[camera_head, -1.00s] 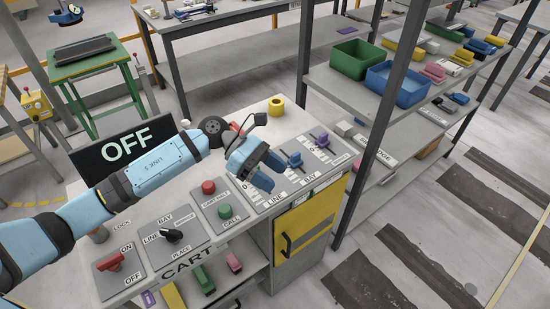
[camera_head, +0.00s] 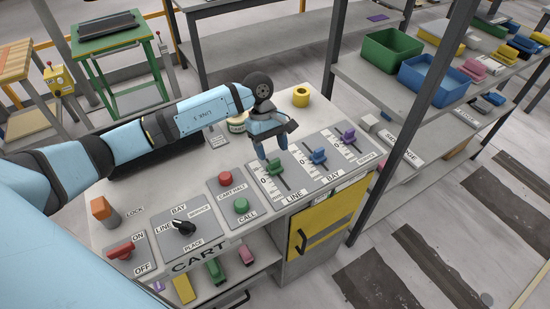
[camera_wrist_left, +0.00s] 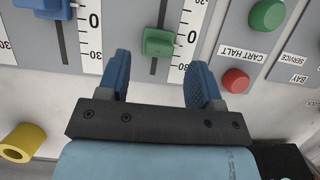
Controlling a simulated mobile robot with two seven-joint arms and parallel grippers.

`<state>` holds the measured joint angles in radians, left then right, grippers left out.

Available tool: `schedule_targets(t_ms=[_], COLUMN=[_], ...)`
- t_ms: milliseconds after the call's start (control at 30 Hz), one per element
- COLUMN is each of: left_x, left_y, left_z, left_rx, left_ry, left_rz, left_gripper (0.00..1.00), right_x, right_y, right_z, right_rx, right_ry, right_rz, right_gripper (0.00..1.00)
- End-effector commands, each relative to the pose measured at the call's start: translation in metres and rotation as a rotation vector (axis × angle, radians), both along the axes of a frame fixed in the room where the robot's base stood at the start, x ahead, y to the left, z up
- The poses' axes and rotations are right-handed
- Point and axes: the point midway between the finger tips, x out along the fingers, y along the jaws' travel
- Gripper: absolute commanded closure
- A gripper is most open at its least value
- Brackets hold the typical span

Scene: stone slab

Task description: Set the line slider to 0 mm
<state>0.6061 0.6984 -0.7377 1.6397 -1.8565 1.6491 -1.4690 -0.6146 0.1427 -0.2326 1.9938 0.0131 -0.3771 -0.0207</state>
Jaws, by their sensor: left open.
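The line slider is a green knob (camera_head: 275,167) on a dark slot in the LINE panel of the cart top. In the left wrist view the green knob (camera_wrist_left: 159,42) sits between the 0 mark and a 30 mark, roughly midway. My left gripper (camera_head: 269,148) is just behind the knob in the head view. In the left wrist view its blue fingers (camera_wrist_left: 158,76) are open and empty, spread wider than the knob. The knob lies beyond the fingertips in that picture, and I see no contact. The right gripper is not in view.
The blue bay slider (camera_head: 318,157) and purple service slider (camera_head: 348,135) stand to the right. A red button (camera_head: 225,180) and green call button (camera_head: 241,205) are to the left. A yellow ring (camera_head: 301,96) stands at the back of the cart.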

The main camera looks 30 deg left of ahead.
Motion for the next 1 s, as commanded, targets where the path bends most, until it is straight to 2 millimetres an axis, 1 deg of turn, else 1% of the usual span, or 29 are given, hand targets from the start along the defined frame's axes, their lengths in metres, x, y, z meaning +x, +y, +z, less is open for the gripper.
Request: schedule_targets(t_ms=[100, 233, 400, 633, 667, 700, 767, 800, 867, 900, 933, 1000], left_x=[-0.005, -0.007, -0.008, -0.009, -0.009, -0.009, -0.009, -0.009, -0.009, -0.009, -0.009, -0.009], left_y=[-0.008, -0.012, -0.015, -0.015, -0.015, -0.015, -0.015, -0.015, -0.015, -0.015, -0.015, -0.016], left_z=[-0.018, -0.033, -0.04, -0.041, -0.041, -0.041, -0.041, -0.041, -0.041, -0.041, -0.041, -0.042], left_rx=[-0.003, -0.002, -0.003, -0.002, -0.002, -0.002, -0.002, -0.002, -0.002, -0.002, -0.002, -0.002], left_ry=[0.001, 0.001, -0.001, -0.001, -0.001, -0.001, -0.001, -0.001, -0.001, -0.001, -0.001, -0.001], left_rz=[-0.001, 0.001, 0.001, 0.001, 0.001, 0.001, 0.001, 0.001, 0.001, 0.001, 0.001, 0.0], left_gripper=[0.4, 0.4, 0.4, 0.4, 0.43, 0.52, 0.66, 0.75, 0.89, 0.98, 1.0, 1.0], right_x=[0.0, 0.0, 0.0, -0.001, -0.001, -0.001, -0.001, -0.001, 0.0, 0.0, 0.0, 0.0], right_y=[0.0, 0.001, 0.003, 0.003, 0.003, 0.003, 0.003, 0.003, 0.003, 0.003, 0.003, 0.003], right_z=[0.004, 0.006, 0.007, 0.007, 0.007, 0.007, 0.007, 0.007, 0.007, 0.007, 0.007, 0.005], right_rx=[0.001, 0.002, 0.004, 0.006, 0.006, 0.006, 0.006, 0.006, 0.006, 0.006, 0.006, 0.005], right_ry=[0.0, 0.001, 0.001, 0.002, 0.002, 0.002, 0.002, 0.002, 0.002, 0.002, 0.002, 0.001], right_rz=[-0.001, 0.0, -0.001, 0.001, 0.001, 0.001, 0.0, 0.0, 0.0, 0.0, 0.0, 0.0], right_gripper=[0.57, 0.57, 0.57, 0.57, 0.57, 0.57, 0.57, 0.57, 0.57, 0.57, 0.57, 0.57])
